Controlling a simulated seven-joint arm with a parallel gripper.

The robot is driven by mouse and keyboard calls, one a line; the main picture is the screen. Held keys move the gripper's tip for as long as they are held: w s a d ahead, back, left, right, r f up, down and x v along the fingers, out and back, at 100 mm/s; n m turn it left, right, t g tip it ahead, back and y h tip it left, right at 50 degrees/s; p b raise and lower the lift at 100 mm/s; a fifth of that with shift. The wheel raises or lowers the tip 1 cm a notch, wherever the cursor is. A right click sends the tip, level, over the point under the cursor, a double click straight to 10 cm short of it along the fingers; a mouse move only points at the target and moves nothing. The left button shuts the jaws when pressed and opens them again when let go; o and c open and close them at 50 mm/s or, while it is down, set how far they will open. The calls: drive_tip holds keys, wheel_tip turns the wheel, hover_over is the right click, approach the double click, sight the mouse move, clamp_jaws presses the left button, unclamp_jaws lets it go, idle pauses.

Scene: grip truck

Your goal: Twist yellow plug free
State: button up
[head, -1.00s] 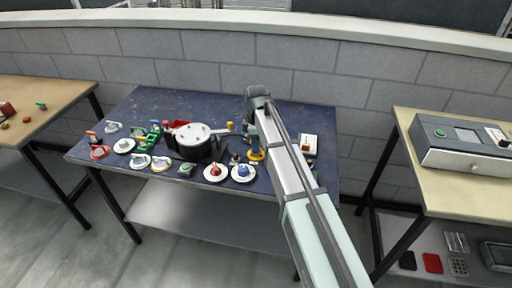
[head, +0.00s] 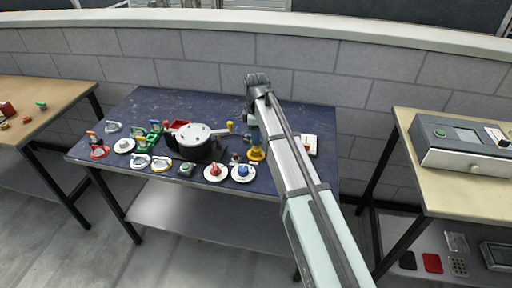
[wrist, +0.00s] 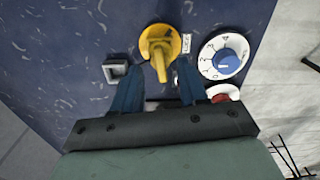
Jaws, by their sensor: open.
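The yellow plug (wrist: 160,48) has a round base with a raised grip bar and sits on the dark blue table top (wrist: 60,45). In the head view the yellow plug (head: 256,155) is near the table's front right, just below my gripper (head: 253,137). In the wrist view my gripper (wrist: 157,82) is open and empty. Its two blue fingers point toward the plug, one to each side and short of it in the picture. I see no contact.
A white numbered dial with a blue knob (wrist: 228,62) stands close to the right of the plug. A red knob (wrist: 220,91) is partly hidden behind a finger. A small grey square socket (wrist: 117,70) lies left. A black round housing (head: 196,147) stands further left on the table.

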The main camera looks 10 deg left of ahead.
drive_tip(key=shift+r, duration=1.85)
